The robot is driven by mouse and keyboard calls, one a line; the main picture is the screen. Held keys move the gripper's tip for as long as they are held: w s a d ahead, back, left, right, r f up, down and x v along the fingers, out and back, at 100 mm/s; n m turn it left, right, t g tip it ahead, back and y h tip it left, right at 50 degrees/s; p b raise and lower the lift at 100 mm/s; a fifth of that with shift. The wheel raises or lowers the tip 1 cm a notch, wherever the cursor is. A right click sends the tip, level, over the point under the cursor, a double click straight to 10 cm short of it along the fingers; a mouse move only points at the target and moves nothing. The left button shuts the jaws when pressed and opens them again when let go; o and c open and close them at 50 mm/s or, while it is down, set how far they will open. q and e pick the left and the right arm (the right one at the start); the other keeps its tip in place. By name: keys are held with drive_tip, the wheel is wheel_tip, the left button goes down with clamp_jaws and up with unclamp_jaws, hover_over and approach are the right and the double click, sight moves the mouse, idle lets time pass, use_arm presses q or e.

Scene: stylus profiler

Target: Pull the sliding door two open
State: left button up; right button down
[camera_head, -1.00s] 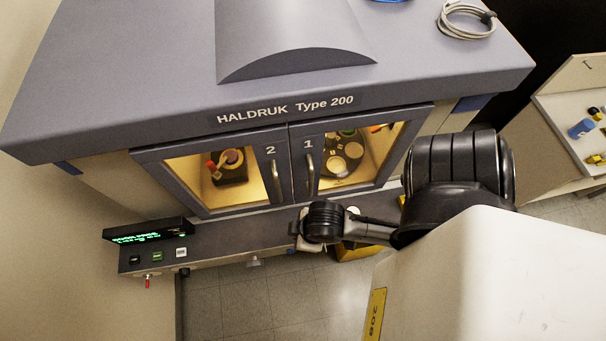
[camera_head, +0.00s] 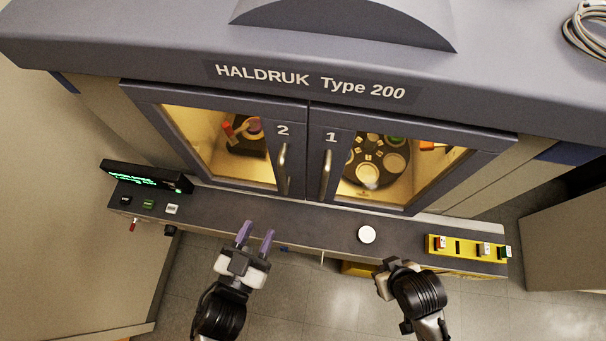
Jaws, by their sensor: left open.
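Sliding door two (camera_head: 218,140) is the left glazed door in the grey cabinet front, marked "2", with a curved metal handle (camera_head: 282,168) near its right edge. It stands shut against door one (camera_head: 400,160), which has its own handle (camera_head: 326,173). My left gripper (camera_head: 255,238) is open and empty, its two purple fingers pointing up toward the cabinet, below and left of the door two handle and apart from it. My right gripper (camera_head: 388,272) is at the lower right, below the ledge; its fingers cannot be made out.
A dark ledge (camera_head: 310,226) runs below the doors, with a white round knob (camera_head: 366,234) and a yellow button strip (camera_head: 465,247). A display box (camera_head: 146,177) with green text and several buttons sits at left. Tiled floor lies in front.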

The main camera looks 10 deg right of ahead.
sight(281, 181)
use_arm(q)
drive_tip(key=p+x, duration=0.2)
drive_tip(key=x, duration=1)
drive_tip(key=shift+r, duration=0.1)
drive_tip(key=shift+x, duration=0.8)
drive_tip(key=c, duration=0.7)
clamp_jaws()
